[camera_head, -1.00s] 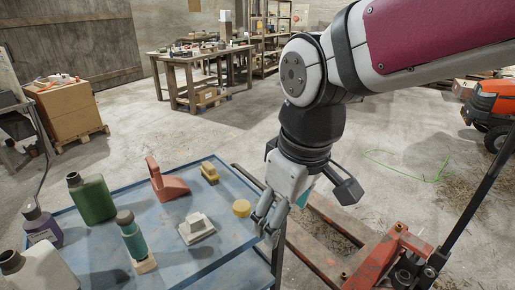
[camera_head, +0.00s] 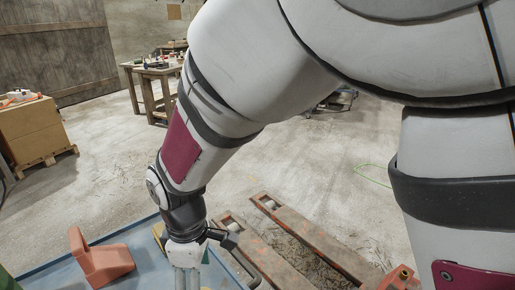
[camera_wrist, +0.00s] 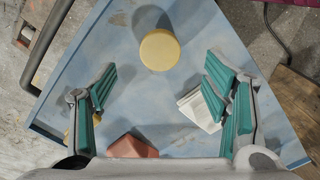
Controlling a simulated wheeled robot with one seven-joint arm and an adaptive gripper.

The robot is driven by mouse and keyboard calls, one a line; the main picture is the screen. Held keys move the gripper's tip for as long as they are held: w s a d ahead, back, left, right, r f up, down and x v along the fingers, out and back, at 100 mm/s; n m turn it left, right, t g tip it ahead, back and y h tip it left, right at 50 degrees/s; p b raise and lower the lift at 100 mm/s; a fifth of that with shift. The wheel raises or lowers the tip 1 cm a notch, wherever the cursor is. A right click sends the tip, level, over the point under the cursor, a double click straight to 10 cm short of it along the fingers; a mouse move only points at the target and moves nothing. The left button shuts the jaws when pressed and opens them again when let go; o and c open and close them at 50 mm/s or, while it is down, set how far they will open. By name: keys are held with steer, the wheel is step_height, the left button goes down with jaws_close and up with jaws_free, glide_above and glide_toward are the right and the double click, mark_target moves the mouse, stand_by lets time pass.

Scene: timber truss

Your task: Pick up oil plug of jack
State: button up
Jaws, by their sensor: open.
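The red pallet jack (camera_head: 320,245) stands on the floor right of the blue cart. A small brass-coloured cap (camera_head: 404,273) shows on it at the lower right; I cannot tell whether this is the oil plug. A round yellow disc (camera_wrist: 160,50) lies on the blue cart top (camera_wrist: 120,28) in the wrist view; I cannot tell what it is. My gripper (camera_wrist: 158,72) is open and empty above the cart, its teal-padded fingers to either side, with the disc mostly beyond the fingertips. In the head view my gripper (camera_head: 187,280) is low over the cart's right part.
A red-orange scoop-like object (camera_head: 98,258) and a white block (camera_wrist: 192,108) are on the cart. A yellow object (camera_wrist: 88,122) is partly behind the left finger. A box on a pallet (camera_head: 30,130) and a workbench (camera_head: 150,78) stand behind. My arm covers much of the head view.

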steer(key=f, duration=0.9)
steer(key=shift+a+f, duration=0.1)
steer(key=shift+a, duration=0.2)
steer(key=c, duration=1)
